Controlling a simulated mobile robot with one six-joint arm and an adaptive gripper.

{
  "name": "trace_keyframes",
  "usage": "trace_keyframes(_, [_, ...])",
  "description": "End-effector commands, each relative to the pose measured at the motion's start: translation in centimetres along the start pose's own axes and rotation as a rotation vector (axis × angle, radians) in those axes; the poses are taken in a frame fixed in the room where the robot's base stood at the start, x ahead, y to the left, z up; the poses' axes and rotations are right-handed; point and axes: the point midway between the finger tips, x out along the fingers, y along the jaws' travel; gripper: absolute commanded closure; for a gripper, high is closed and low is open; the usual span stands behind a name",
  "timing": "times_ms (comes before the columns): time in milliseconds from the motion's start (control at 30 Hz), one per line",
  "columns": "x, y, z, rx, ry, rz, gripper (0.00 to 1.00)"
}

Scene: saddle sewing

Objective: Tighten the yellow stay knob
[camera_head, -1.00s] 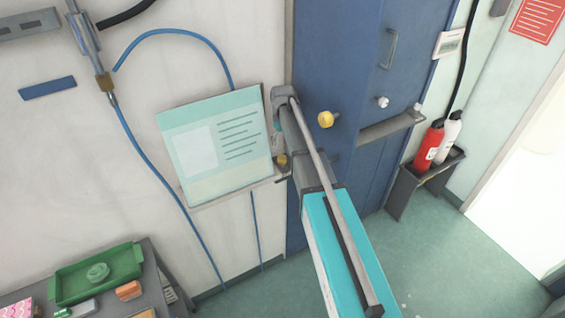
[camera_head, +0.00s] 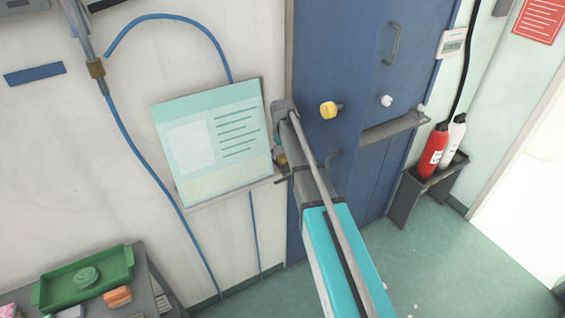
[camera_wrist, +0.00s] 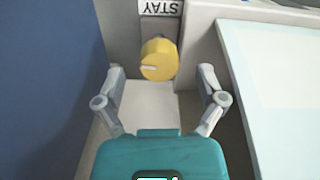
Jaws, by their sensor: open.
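The yellow stay knob (camera_wrist: 159,59) is round with a pale line on its face. It sits below an upside-down STAY label (camera_wrist: 159,8) in the wrist view. My gripper (camera_wrist: 161,72) is open, with one finger to the left of the knob and one to the right. The fingers appear apart from the knob, and nothing is held. In the head view a small yellow part (camera_head: 281,159) shows beside the wrist, partly hidden by the arm. Another yellow knob (camera_head: 328,110) is on the blue cabinet (camera_head: 345,60).
A pale teal board (camera_head: 212,145) stands close left of the wrist in the head view. A grey ledge (camera_head: 395,130) and a white knob (camera_head: 386,101) are to the right. Red and white bottles (camera_head: 433,150) stand in a rack. A green tray (camera_head: 85,280) is at lower left.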

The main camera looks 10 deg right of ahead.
Motion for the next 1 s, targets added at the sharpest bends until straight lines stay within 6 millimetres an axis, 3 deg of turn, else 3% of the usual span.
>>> trace_keyframes(300, [2.0,0.0,0.0,0.000,0.000,0.000,0.11])
trace_keyframes(767, [2.2,0.1,0.1,0.001,0.000,0.000,0.11])
trace_keyframes(1000, [2.2,0.1,0.1,0.001,0.000,0.000,0.51])
